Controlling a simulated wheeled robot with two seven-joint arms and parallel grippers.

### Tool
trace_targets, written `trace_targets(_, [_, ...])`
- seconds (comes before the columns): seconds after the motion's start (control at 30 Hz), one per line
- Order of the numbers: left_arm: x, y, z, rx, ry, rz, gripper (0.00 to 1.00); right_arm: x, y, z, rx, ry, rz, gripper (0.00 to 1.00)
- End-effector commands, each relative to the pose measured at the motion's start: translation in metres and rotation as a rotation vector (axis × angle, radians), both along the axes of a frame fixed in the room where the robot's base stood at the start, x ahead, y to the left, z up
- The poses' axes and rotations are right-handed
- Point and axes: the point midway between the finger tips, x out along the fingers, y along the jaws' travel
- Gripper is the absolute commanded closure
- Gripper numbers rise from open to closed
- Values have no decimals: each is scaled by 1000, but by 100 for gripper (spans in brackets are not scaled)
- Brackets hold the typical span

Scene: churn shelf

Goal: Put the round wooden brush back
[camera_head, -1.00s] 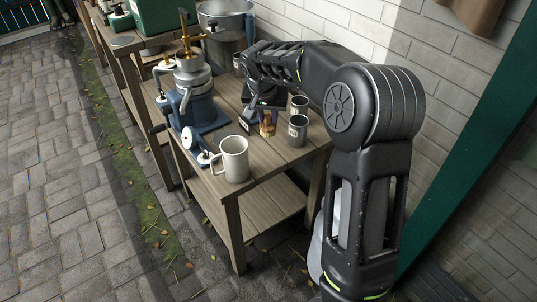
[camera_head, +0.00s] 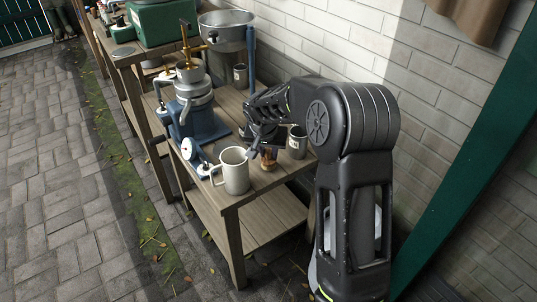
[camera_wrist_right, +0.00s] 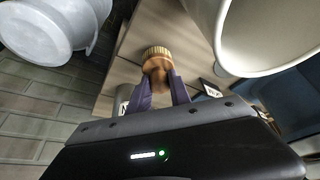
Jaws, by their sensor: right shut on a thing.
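The round wooden brush (camera_head: 268,160) shows below my right gripper in the head view, near the front right of the wooden bench. It has a brown body with pale bristles, seen end-on in the wrist view (camera_wrist_right: 157,54). My right gripper (camera_head: 264,143) is shut on it, with a purple finger on each side of the neck in the wrist view (camera_wrist_right: 159,88). Whether the bristles touch the bench top is hard to tell. My left gripper is in neither view.
A white mug (camera_head: 235,172) stands close left of the brush, and a grey metal cup (camera_head: 297,143) close right. A blue churn-like device (camera_head: 200,112) and a wide metal bowl (camera_head: 226,22) stand farther back. The wooden bench (camera_head: 262,183) has its front edge nearby; a brick wall (camera_head: 420,80) lies right.

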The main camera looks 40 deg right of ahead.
Motion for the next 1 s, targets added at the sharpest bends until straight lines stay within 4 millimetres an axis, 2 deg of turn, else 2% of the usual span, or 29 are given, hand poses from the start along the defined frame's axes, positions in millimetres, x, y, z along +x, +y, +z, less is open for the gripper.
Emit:
trace_targets(0.07, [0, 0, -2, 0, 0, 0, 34, 0, 0, -8, 0, 2, 1, 100])
trace_targets(0.47, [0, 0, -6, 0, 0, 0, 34, 0, 0, -13, 0, -1, 1, 100])
trace_targets(0.5, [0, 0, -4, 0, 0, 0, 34, 0, 0, -11, 0, -1, 1, 73])
trace_targets(0.73, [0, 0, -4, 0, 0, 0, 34, 0, 0, -11, 0, 0, 1, 54])
trace_targets(1.0, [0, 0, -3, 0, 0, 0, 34, 0, 0, -10, 0, 0, 1, 54])
